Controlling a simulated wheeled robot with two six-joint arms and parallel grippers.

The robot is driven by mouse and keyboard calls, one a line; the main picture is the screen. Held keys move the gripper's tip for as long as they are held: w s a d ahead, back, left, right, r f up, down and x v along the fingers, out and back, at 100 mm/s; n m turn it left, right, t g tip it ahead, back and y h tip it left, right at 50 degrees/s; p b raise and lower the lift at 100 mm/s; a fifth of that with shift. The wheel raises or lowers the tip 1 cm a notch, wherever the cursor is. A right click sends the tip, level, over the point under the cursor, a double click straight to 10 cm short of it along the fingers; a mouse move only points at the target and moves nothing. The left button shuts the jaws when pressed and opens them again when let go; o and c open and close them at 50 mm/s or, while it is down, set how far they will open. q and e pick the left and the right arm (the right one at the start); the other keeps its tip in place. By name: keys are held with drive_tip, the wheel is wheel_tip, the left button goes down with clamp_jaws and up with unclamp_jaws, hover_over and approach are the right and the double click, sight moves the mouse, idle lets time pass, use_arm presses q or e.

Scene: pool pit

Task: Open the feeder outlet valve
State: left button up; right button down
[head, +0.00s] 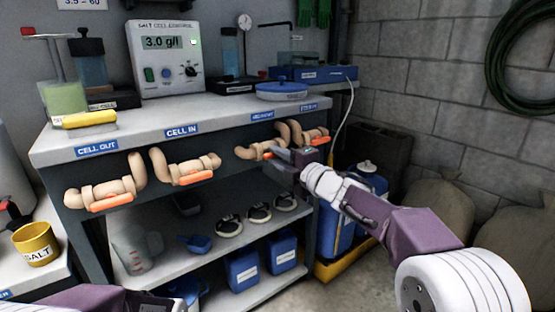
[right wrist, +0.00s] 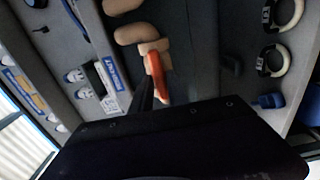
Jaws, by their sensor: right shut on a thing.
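A row of tan pipe valves with orange lever handles runs along the front of the grey bench. The third valve from the left (head: 247,153) has its orange handle (head: 263,149) at my right gripper (head: 283,156). In the right wrist view, the orange handle (right wrist: 153,75) shows at the dark fingers, which are shut on it. The blue label above this valve (head: 262,115) is too small to read. The fourth valve (head: 299,135) sits just to the right, with its own orange handle (head: 320,140). My left gripper is out of view; only part of my left arm shows at the bottom.
The CELL OUT valve (head: 104,192) and CELL IN valve (head: 184,168) are on the left. A salt cell control box (head: 165,47) and a blue-lidded dish (head: 282,90) stand on the bench. Blue jugs (head: 243,271) are on the lower shelf. A blue container (head: 338,226) stands right.

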drive_tip(key=shift+f, duration=0.15)
idle(0.3)
drive_tip(key=c, duration=1.4)
unclamp_jaws()
drive_tip(key=p+v, duration=0.2)
drive_tip(key=v, duration=0.7)
drive_tip(key=shift+p, duration=0.3)
